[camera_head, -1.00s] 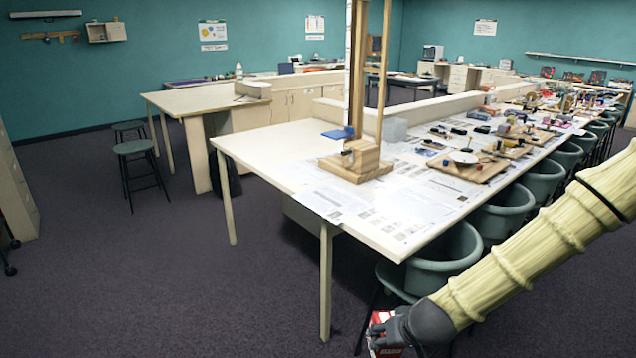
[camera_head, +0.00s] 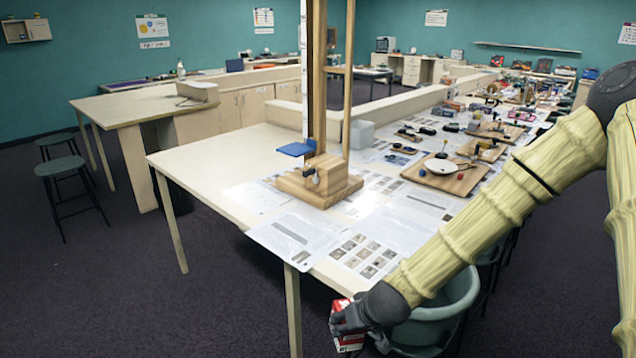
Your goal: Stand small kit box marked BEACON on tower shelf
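My gripper (camera_head: 347,322) is at the lower middle, below and in front of the near table edge. It is shut on a small red and white box (camera_head: 345,338), which hangs clear of the table; its marking is too small to read. The wooden tower (camera_head: 320,181) stands upright on a stepped wooden base on the near table. A small blue shelf (camera_head: 296,149) juts from the tower's left side, low down, and looks empty. The tower's top is cut off by the picture edge.
Printed sheets (camera_head: 290,236) cover the near end of the table (camera_head: 215,185). Wooden boards with parts (camera_head: 447,172) and several kits fill its right side. Grey-green tubs or seats (camera_head: 435,315) line the right edge beside my arm. Stools (camera_head: 65,175) stand at left. The floor at left is open.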

